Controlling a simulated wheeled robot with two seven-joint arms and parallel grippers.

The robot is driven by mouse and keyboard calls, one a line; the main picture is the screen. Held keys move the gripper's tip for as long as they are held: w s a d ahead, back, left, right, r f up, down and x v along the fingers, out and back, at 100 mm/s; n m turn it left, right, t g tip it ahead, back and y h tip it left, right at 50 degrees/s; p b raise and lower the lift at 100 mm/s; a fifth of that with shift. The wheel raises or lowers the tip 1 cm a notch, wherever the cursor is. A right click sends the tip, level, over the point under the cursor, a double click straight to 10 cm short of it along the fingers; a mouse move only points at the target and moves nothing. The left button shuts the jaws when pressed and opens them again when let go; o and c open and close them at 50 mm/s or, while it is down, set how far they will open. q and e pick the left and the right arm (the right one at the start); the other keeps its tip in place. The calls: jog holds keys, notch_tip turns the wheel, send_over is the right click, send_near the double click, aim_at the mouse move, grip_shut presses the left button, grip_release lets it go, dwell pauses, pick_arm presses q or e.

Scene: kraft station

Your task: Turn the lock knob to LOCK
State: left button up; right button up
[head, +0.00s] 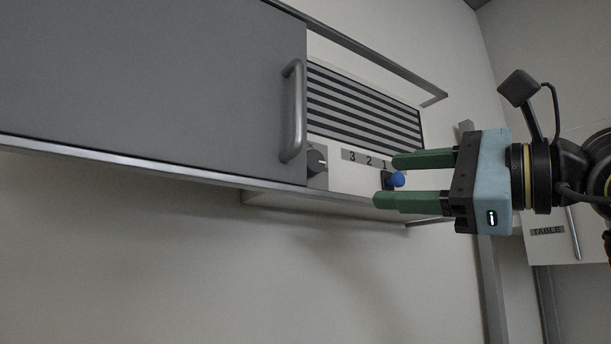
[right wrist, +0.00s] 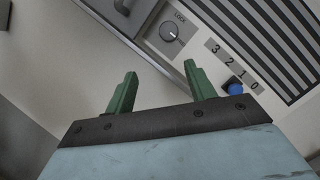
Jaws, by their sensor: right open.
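The lock knob (head: 316,160) is a dark round knob on the light panel, just right of the grey door's edge. It also shows in the right wrist view (right wrist: 171,31), with a small white mark and the printed word LOCK beside it. My right gripper (head: 384,180) has two green fingers and is open and empty. In the head view it is right of the knob and apart from it. In the right wrist view the fingertips (right wrist: 160,68) stand short of the knob. My left gripper is not in view.
A blue-ball lever (head: 397,179) by the numbered scale appears between my fingers in the head view, but outside them in the right wrist view (right wrist: 236,89). A grey door (head: 150,75) with a bar handle (head: 292,112) stands beside the knob. A striped grille (head: 360,105) is above.

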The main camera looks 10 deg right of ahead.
aim_at(318, 163)
jog(key=shift+n+t+h, duration=0.3)
jog(key=shift+t, duration=0.4)
jog(key=p+x, duration=0.1)
jog(key=x, duration=0.3)
jog(key=r+p+x, duration=0.1)
jog(key=p+x, duration=0.1)
jog(key=x, duration=0.1)
jog(key=s+p+x, duration=0.1)
jog(key=p+x, duration=0.1)
jog(key=x, duration=0.2)
jog(key=shift+w+a+r, duration=0.35)
jog(key=shift+a+r, duration=0.1)
jog(key=c, duration=1)
